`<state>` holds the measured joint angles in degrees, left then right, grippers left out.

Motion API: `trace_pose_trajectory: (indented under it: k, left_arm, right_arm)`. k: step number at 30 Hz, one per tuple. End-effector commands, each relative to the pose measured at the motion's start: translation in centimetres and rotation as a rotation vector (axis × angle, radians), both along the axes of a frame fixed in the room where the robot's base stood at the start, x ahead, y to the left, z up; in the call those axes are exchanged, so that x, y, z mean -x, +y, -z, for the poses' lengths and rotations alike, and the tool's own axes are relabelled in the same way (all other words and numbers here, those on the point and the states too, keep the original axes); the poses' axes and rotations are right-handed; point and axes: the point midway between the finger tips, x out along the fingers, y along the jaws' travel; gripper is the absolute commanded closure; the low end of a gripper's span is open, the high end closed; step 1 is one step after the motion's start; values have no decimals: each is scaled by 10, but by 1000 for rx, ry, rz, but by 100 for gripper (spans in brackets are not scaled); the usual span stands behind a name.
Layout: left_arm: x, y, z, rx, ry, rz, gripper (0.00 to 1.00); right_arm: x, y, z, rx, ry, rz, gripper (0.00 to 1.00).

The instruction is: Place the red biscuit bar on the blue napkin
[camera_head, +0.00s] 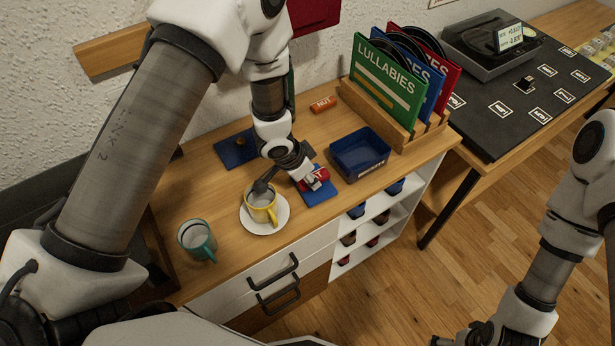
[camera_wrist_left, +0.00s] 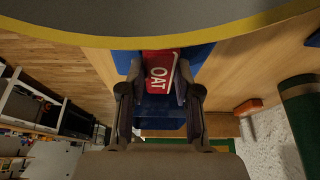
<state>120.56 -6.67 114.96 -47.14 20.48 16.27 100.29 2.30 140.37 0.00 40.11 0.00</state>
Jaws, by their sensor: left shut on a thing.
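The red biscuit bar (camera_head: 316,178), labelled OAT in the left wrist view (camera_wrist_left: 158,72), is between the fingers of my left gripper (camera_head: 309,180). The gripper is shut on it. The bar is over the blue napkin (camera_head: 321,197), which shows around it in the left wrist view (camera_wrist_left: 124,62). I cannot tell whether the bar touches the cloth. My right arm is at the lower right of the head view; its gripper (camera_head: 462,338) is partly cut off at the bottom edge, and its fingers cannot be made out.
A yellow mug (camera_head: 262,205) on a white saucer (camera_head: 281,222) stands just left of the napkin. A blue bin (camera_head: 374,171) is to its right. An orange bar (camera_head: 323,104) lies behind. A second blue cloth (camera_head: 229,152), teal mug (camera_head: 196,240) and record rack (camera_head: 405,137) are also on the cabinet.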

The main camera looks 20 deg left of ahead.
Motion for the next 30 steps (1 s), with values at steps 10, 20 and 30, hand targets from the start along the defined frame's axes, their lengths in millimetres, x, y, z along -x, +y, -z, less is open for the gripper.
trace_pose_trajectory:
  k: [10,20,30]
  left_arm:
    - [0,0,3,0,0,0,43]
    - [5,5,-20,0,-3,-1,43]
    - [31,24,-98,2,-1,-1,43]
  right_arm:
    - [0,0,1,0,0,0,3]
    - [0,0,-1,0,0,0,3]
    - [0,0,-13,0,1,0,3]
